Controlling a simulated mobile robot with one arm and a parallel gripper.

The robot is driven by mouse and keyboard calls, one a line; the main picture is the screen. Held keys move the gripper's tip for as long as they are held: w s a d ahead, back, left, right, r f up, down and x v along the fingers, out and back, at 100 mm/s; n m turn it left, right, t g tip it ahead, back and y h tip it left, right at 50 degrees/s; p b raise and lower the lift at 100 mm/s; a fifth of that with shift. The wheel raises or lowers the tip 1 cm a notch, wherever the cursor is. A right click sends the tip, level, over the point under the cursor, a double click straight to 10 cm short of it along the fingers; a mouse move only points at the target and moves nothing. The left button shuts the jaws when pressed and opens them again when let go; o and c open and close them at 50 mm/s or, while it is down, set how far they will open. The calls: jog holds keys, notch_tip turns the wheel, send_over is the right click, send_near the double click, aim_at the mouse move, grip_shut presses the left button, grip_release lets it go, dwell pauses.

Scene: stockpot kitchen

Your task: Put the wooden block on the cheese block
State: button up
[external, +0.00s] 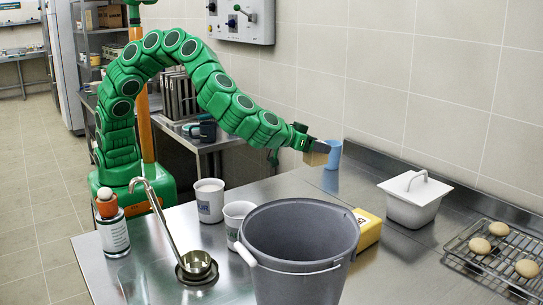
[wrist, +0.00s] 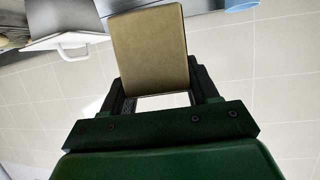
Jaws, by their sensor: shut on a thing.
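My gripper (external: 317,149) is shut on the wooden block (external: 314,158), held above the steel counter. In the wrist view the wooden block (wrist: 150,48) is a tan slab standing out between the two dark fingers. The cheese block (external: 367,228) is yellow and lies on the counter, to the right of and below my gripper in the external view. Its left part is hidden behind the grey bucket. It cannot be made out in the wrist view. The wooden block is apart from it.
The grey bucket (external: 300,245) stands at the front. A blue cup (external: 333,153) stands just behind my gripper. A white lidded container (external: 413,203) and a rack with buns (external: 460,252) are to the right. Two white cups (external: 209,200) and a ladle (external: 160,215) are left.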

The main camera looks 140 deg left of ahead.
jog(key=w+d+r+m+t, duration=0.1)
jog(key=w+d+r+t, duration=0.15)
jog(key=w+d, duration=0.35)
jog(key=w+d+r+m+t, duration=0.1)
jog(key=w+d+r+m, duration=0.1)
jog(key=w+d+r, duration=0.45)
send_over(370, 225)
jog(key=s+d, duration=0.3)
jog(key=s, duration=0.1)
jog(key=shift+h, duration=0.3)
jog(key=shift+w+f, duration=0.2)
jog(key=shift+f, duration=7.5)
jog(key=shift+f, duration=0.1)
jog(key=o, duration=1.1)
